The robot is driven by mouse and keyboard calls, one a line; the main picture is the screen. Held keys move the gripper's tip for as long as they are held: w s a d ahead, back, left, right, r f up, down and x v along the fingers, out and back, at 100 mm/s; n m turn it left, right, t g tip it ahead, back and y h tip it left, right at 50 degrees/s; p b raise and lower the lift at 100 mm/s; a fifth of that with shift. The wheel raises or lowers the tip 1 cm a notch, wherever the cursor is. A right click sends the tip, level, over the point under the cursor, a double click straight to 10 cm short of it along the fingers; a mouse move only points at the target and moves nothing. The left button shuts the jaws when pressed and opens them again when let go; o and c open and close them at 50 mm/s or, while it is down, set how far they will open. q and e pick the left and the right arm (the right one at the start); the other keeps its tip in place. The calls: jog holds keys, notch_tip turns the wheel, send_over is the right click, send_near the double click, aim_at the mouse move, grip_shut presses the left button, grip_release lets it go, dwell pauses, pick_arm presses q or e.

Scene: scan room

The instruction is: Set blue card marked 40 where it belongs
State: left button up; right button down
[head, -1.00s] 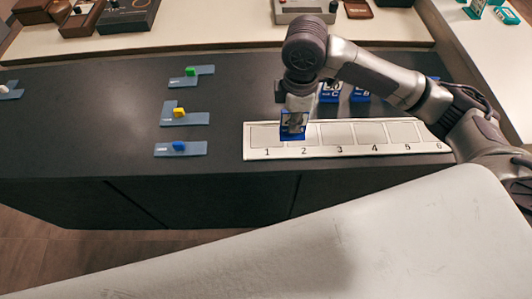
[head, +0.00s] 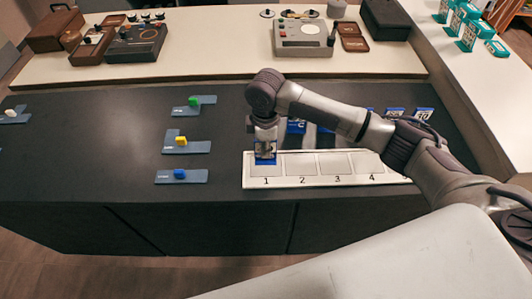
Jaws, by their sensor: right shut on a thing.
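My right gripper (head: 265,144) is shut on a blue card (head: 265,158) and holds it upright at slot 1 of the white numbered strip (head: 247,183). I cannot read the card's mark, nor tell whether its lower edge touches the strip. Slots 2 and 3 look empty; my right arm covers part of the strip's right end. My left gripper is not in view.
Grey-blue pieces with a green block (head: 194,101), a yellow block (head: 181,141) and a blue block (head: 180,174) lie left of the strip on the dark table (head: 90,140). A grey device (head: 303,38) stands on the back counter. Free table lies between pieces and strip.

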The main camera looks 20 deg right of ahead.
jog(key=shift+f, duration=1.55)
jog(key=shift+f, duration=0.15)
jog(key=c, duration=1.2)
grip_release()
notch_tip(320, 180, up, 12)
jog(key=shift+r+b, duration=0.2)
jog(key=shift+b, duration=0.1)
jog(key=shift+s+f, duration=0.1)
